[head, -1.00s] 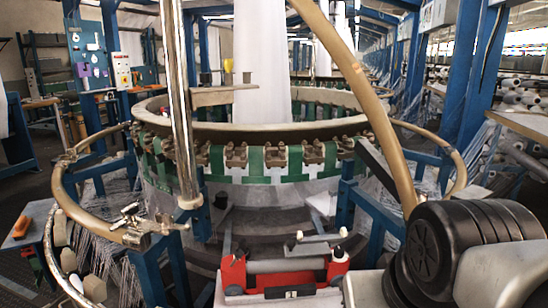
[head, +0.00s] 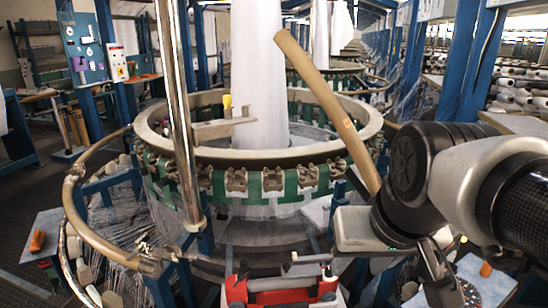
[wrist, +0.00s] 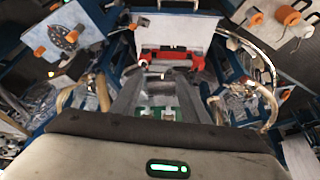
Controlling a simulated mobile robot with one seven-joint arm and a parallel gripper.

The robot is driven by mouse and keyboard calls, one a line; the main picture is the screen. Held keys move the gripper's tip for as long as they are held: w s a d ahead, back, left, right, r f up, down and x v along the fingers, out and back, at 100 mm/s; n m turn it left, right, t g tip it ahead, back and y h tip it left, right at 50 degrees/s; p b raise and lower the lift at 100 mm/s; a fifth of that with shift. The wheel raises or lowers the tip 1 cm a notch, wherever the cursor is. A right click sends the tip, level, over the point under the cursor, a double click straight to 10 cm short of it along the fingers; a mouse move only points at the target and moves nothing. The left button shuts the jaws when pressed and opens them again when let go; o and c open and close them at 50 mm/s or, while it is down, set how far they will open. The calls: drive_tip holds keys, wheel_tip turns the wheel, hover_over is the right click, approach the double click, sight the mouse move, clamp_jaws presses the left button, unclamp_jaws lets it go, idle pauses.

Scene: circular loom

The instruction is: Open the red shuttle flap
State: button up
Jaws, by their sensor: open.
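The red shuttle (head: 283,292) is at the bottom middle of the head view, with a grey cylinder along its middle. A light grey flap-like bar (head: 311,258) lies above its right side; I cannot clearly tell whether it is the flap or how far it is open. The red shuttle also shows in the wrist view (wrist: 172,57), beyond my fingertips. My gripper (wrist: 163,95) is open and empty, its two grey fingers apart, with a visible gap between them and the shuttle. In the head view my arm comes from the right.
The round loom ring (head: 262,156) with its green band stands behind the shuttle. A curved tan guide rail (head: 95,230) rings the left side. A steel post (head: 181,120) rises in front of the loom. Blue frame posts (head: 468,75) stand on the right.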

drive_tip(key=w+a+g+b, duration=0.1)
drive_tip(key=w+g+b, duration=0.1)
drive_tip(key=w, duration=1)
drive_tip(key=g+y+b, duration=0.2)
drive_tip(key=g+b, duration=0.1)
hover_over(300, 267)
drive_tip(key=s+a, duration=0.1)
drive_tip(key=s, duration=0.1)
wheel_tip(300, 267, down, 21)
drive_tip(key=shift+m, duration=0.4)
drive_tip(key=a+f, duration=0.1)
drive_tip(key=f, duration=0.4)
drive_tip(key=a+f, duration=0.1)
drive_tip(key=f, duration=0.5)
drive_tip(key=a+f, duration=0.1)
drive_tip(key=f, duration=0.5)
drive_tip(key=shift+a+f, duration=0.1)
drive_tip(key=shift+a, duration=0.15)
clamp_jaws()
